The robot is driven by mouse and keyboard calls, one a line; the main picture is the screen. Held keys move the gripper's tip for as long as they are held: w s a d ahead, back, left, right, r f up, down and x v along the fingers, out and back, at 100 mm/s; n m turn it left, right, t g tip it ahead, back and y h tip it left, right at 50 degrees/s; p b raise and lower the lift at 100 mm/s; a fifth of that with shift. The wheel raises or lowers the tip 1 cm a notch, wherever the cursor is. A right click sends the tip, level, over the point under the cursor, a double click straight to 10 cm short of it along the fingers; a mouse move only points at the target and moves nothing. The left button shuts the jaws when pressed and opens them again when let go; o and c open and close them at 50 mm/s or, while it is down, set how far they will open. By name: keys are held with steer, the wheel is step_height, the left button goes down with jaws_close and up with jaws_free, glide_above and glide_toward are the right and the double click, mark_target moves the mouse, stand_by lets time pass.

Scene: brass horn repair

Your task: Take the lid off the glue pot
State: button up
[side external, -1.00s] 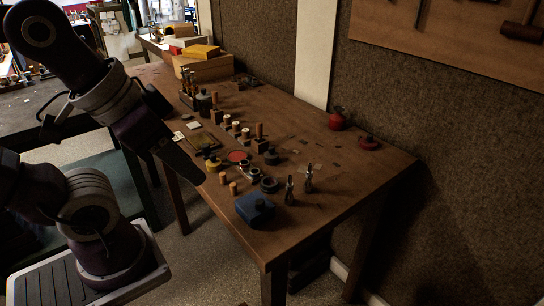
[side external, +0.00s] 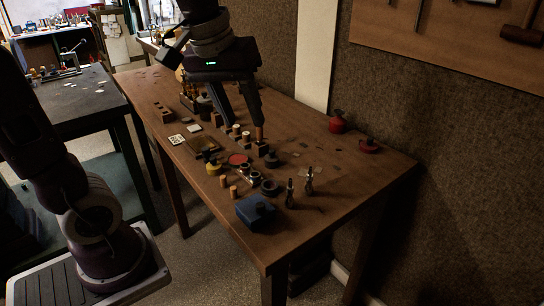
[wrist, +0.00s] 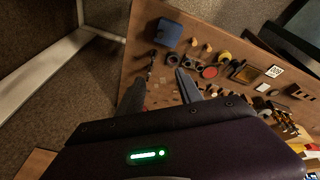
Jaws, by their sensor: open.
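My gripper (side external: 245,125) is open and empty, pointing down over the middle of the bench, above small upright pegs. In the wrist view its two fingers (wrist: 160,88) stand apart, with bench top between them. No pot is plainly marked as the glue pot. A small yellow pot with a dark top (side external: 213,165) stands in front of the gripper, towards the near left edge; it also shows in the wrist view (wrist: 224,58). A red pot with a top (side external: 337,121) and a lower red lidded piece (side external: 369,145) stand at the back right, apart from the gripper.
A blue box with a knob (side external: 256,209) sits at the front of the wooden bench (side external: 310,225). Two small upright metal tools (side external: 299,185), dark rings and a red disc (side external: 238,159) lie nearby. A dark jar (side external: 205,104) stands left of the gripper. The right front is clear.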

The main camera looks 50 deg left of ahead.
steer(key=w+a+f+n+g, duration=0.1)
steer(key=w+a+f+n, duration=0.2)
steer(key=w, duration=0.4)
steer(key=n+g, duration=0.3)
steer(key=n, duration=0.5)
glide_above(272, 150)
steer(key=f, duration=1.3)
steer(key=shift+s+a, duration=0.15)
steer(key=shift+s, duration=0.2)
steer(key=f, duration=0.7)
steer(key=shift+w+d, duration=0.25)
steer(key=shift+w, duration=0.05)
steer(key=shift+r, duration=0.1)
jaws_close()
